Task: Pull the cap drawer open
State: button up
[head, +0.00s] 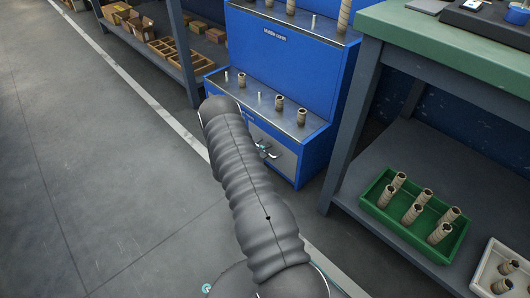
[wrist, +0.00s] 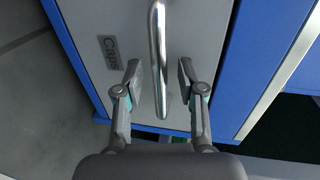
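The cap drawer (wrist: 105,20) is a grey front panel marked "Caps" in the blue cabinet (wrist: 228,60). A shiny metal bar handle (wrist: 158,60) stands out from it. My gripper (wrist: 159,80) is open, with one finger on each side of the handle and a visible gap on both sides. In the head view the drawer front (head: 285,158) shows low on the cabinet, partly hidden by my arm. The drawer looks flush with the cabinet. The gripper there is mostly hidden, with a small part showing near the handle.
The cabinet's steel shelf (head: 285,118) holds several cardboard cores. A green-topped bench (head: 440,45) stands close on the right, with a green crate (head: 385,217) of cores and a white bin (head: 487,275) on its lower shelf. The floor (head: 90,170) at left is clear.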

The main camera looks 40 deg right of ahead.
grip_shut()
